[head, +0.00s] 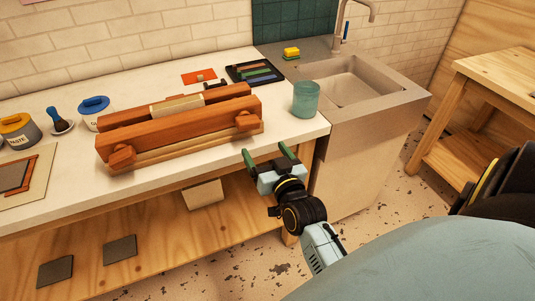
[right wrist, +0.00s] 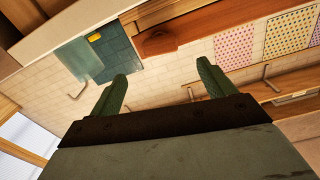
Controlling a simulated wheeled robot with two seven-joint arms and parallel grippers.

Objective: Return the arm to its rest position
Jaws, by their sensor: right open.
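My right gripper (head: 268,157) is in front of the white counter's front edge, near its right end. Its two green fingers are apart with nothing between them, as the right wrist view (right wrist: 162,88) also shows. A reddish wooden press-like frame (head: 185,128) stands on the counter to the left of the gripper, apart from it. A pale roll or strip (head: 178,107) lies along its middle. My left gripper is not in view.
A teal cup (head: 305,99) stands at the counter's right end, beside the sink (head: 352,88). Jars labelled paste (head: 18,131) stand at left. A lower shelf (head: 165,235) holds dark tiles. The floor right of the sink cabinet is clear towards a wooden table (head: 505,80).

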